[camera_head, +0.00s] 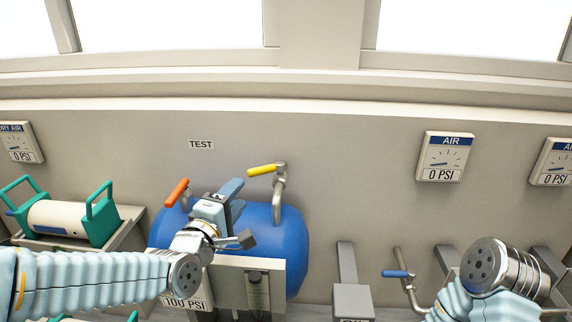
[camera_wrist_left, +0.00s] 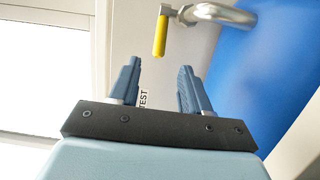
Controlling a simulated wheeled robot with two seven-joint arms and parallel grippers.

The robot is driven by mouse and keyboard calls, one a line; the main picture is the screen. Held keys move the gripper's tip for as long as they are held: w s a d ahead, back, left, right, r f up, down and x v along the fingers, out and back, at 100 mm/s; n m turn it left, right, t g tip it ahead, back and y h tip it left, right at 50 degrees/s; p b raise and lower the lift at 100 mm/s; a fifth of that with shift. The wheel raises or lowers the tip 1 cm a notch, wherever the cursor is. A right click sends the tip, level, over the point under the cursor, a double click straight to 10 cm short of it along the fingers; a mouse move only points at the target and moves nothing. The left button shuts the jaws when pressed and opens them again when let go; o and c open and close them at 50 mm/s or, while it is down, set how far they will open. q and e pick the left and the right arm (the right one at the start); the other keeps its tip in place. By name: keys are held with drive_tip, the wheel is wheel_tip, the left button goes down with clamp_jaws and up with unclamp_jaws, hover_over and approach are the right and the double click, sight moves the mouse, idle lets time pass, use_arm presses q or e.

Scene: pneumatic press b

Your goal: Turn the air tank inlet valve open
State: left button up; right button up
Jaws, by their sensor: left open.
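A blue air tank (camera_head: 286,250) lies below the TEST label, with two pipe valves on top. One valve has a yellow handle (camera_head: 261,170) on a bent metal pipe (camera_head: 278,196); the other has an orange handle (camera_head: 176,193). No label shows which is the inlet. My left gripper (camera_head: 238,196) is over the tank, between the two handles. In the left wrist view its jaws (camera_wrist_left: 160,76) are open and empty, and the yellow handle (camera_wrist_left: 160,36) hangs ahead of the fingertips, apart from them. The tank (camera_wrist_left: 262,75) fills the right side there. My right gripper is out of view.
A blue-handled valve (camera_head: 396,274) stands right of the tank, near my right arm. A white cylinder with green handles (camera_head: 62,218) sits at left. AIR gauges (camera_head: 445,157) reading 0 PSI hang on the wall. A 100 PSI display (camera_head: 185,303) is below my left arm.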

sight(267, 169)
use_arm(q)
drive_tip(key=p+x, duration=0.2)
drive_tip(key=x, duration=1.1)
drive_tip(key=shift+w+p, duration=0.2)
drive_tip(key=shift+p, duration=0.15)
drive_tip(key=shift+c, duration=0.2)
clamp_jaws()
